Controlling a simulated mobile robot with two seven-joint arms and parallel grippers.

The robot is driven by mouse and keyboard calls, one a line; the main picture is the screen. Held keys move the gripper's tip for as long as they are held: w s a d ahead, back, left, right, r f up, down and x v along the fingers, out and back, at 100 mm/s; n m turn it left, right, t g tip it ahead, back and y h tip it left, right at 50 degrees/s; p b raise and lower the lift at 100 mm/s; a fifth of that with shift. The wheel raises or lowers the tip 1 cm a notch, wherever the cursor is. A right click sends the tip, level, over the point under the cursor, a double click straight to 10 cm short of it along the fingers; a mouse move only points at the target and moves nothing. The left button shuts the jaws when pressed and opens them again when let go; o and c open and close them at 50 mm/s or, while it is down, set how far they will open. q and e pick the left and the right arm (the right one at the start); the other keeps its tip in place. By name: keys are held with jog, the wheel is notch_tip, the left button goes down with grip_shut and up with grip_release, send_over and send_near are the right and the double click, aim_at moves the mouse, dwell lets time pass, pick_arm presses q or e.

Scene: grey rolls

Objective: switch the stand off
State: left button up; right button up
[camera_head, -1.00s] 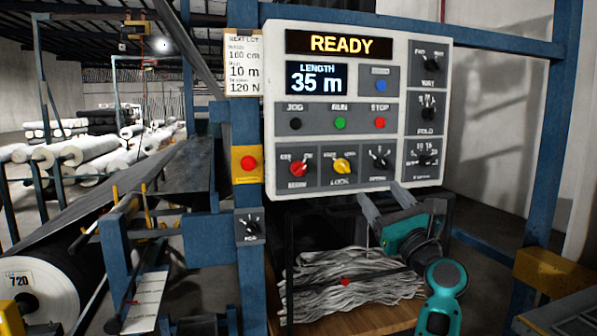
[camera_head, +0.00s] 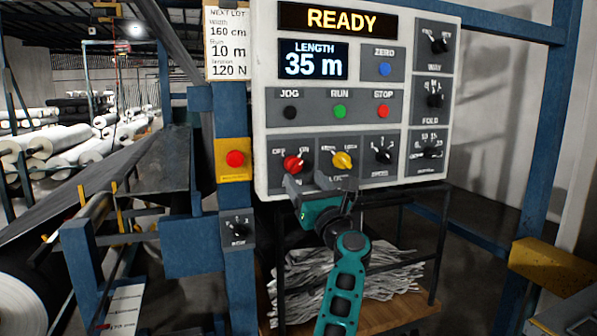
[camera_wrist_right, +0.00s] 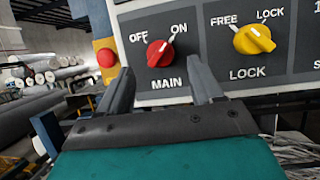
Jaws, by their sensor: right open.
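The stand's control panel (camera_head: 260,100) stands upright and its display reads READY. The red MAIN knob (camera_head: 293,163) is at the panel's lower left, between OFF and ON labels. In the right wrist view the red knob (camera_wrist_right: 159,54) has its pointer turned up and right, toward ON. My right gripper (camera_head: 306,183) is open and empty, just below the MAIN knob and in front of the panel. In the wrist view its fingertips (camera_wrist_right: 160,68) lie either side of the knob, apart from it as far as I can see. My left gripper is not in view.
The yellow LOCK knob (camera_head: 342,160) is close on the right, pointing toward FREE. A red button on a yellow plate (camera_head: 235,159) is on the blue post to the left. A shelf with crumpled grey material (camera_head: 390,275) lies below the panel.

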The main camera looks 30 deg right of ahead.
aim_at(297, 169)
jog(key=x, duration=0.3)
jog(key=shift+w+d+r, duration=0.1)
jog(key=shift+w+r, duration=0.05)
jog(key=shift+w, duration=0.2)
jog(key=shift+w+r, duration=0.15)
jog(key=shift+w, duration=0.25)
jog(key=shift+c, duration=0.5)
jog(key=c, duration=1)
jog(key=shift+o, duration=0.2)
